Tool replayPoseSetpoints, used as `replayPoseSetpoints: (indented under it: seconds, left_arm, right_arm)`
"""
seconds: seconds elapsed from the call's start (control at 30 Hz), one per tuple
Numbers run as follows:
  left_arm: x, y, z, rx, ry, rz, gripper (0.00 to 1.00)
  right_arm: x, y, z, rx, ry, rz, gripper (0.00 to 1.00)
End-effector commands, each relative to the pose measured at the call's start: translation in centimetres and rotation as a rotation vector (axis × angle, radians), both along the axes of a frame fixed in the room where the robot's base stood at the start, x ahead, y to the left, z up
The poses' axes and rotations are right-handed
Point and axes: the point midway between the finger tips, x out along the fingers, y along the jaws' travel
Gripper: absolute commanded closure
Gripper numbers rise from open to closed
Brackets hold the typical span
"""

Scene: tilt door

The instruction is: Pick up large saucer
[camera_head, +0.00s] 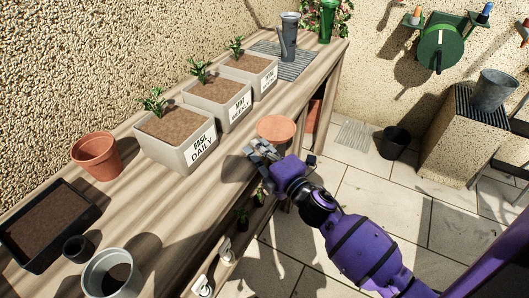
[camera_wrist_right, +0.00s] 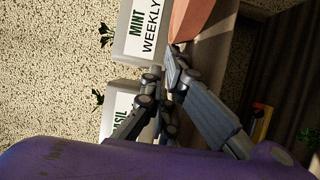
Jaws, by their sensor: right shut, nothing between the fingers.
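The large saucer (camera_head: 277,128) is a round terracotta disc at the front edge of the wooden bench, beside the planters. In the right wrist view its orange side (camera_wrist_right: 188,20) shows at the top, partly cut off by the frame. My right gripper (camera_head: 258,150) is at the bench edge, just on the near side of the saucer. Its fingers (camera_wrist_right: 163,68) are shut and empty, with the tips close to the saucer; I cannot tell whether they touch it. My left gripper is not in view.
Several labelled planters stand behind the saucer, including BASIL (camera_head: 178,135) and MINT (camera_head: 220,100). A terracotta pot (camera_head: 97,156), black tray (camera_head: 42,226) and metal pot (camera_head: 110,275) stand at the left. Bare bench (camera_head: 165,215) lies in front. Small plants (camera_head: 241,216) sit below the edge.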

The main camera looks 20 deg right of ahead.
Motion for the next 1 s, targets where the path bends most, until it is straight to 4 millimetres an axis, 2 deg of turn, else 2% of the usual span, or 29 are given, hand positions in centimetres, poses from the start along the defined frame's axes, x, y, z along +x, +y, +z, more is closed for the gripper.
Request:
replayPoseSetpoints:
  seconds: [0.37, 0.6, 1.0]
  left_arm:
    - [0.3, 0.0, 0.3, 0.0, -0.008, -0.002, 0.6]
    - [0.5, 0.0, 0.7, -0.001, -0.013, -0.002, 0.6]
    - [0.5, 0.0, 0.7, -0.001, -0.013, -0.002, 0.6]
  right_arm:
    - [0.1, -0.2, 0.0, 0.0, 0.001, -0.001, 1.0]
    - [-0.3, -2.9, 0.0, -0.002, 0.001, -0.002, 1.0]
    - [-0.3, -2.9, 0.0, 0.001, 0.001, -0.001, 1.0]
